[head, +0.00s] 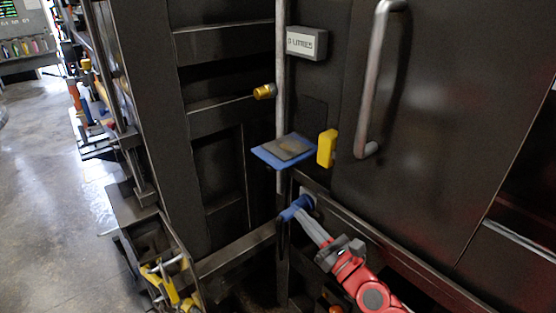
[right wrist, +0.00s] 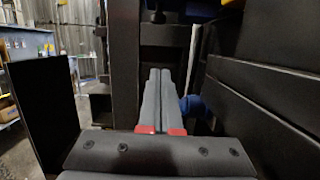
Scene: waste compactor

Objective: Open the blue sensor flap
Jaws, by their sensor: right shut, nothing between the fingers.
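A blue flap (head: 268,156) with a grey-brown upper face sticks out nearly level from the dark machine front, beside the vertical rod. My right gripper (head: 309,219) is below the flap, apart from it, with its fingers shut and empty. A short blue rounded part (head: 293,209) is at the fingertips in the head view. In the right wrist view it shows just to the right of the shut fingers (right wrist: 160,72), partly hidden by them (right wrist: 194,106). I cannot tell whether they touch.
A yellow block (head: 326,148) sits right of the flap, near a long door handle (head: 372,85). A grey "0 LITRES" box (head: 306,43) and a brass knob (head: 265,91) are above. A vertical metal rod (head: 281,80) runs close by. Open floor (head: 60,210) lies left.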

